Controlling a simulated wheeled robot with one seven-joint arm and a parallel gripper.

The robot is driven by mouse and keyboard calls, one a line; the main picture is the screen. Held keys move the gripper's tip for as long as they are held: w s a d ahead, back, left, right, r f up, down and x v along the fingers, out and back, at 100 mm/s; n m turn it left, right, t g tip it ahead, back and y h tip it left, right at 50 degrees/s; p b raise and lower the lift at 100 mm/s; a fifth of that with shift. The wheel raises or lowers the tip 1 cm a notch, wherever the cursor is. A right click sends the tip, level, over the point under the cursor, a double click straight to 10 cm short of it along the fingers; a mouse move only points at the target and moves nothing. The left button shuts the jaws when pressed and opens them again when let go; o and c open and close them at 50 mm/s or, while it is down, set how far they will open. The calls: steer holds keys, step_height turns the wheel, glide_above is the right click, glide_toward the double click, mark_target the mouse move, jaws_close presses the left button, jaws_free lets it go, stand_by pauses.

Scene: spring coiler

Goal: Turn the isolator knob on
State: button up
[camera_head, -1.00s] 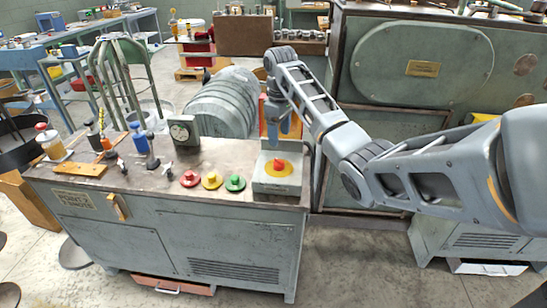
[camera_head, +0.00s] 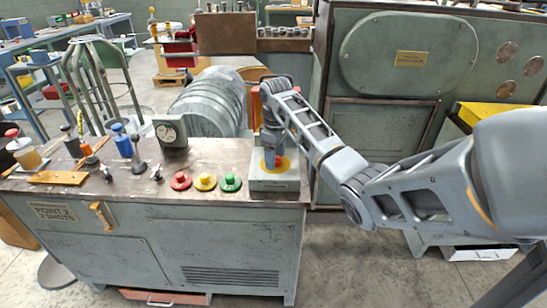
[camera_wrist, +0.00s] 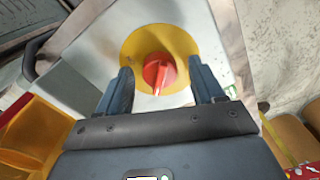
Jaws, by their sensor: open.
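The isolator knob (camera_wrist: 159,73) is red with a pale pointer line, on a round yellow plate (camera_wrist: 133,45). In the wrist view my open gripper (camera_wrist: 163,82) has one finger on each side of the knob, with gaps between. The knob's pointer line runs toward the bottom of that view. In the head view the isolator box (camera_head: 272,184) is grey and sits at the right end of the bench top. My gripper (camera_head: 272,160) is over the box there and hides most of the knob; part of the yellow plate shows.
Red (camera_head: 180,181), yellow (camera_head: 205,182) and green (camera_head: 230,182) buttons stand left of the box. A dial gauge (camera_head: 171,131) and several bottles and levers are further left. A red and orange part (camera_head: 255,108) rises behind the box. A large green machine (camera_head: 400,75) stands behind right.

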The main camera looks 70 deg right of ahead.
steer(key=shift+c, duration=0.4)
steer(key=c, duration=1)
steer(key=shift+r+p, duration=0.1)
steer(key=shift+p, duration=0.25)
steer(key=m+p, duration=0.2)
steer(key=shift+a+r+m, duration=0.1)
steer(key=shift+m, duration=0.3)
steer(key=m+p, duration=0.1)
steer(key=m, duration=0.3)
steer(key=shift+f+m+p, duration=0.2)
steer(key=shift+m+p, duration=0.1)
steer(key=shift+p, duration=0.05)
steer(key=m, duration=1)
steer(key=shift+m, duration=0.4)
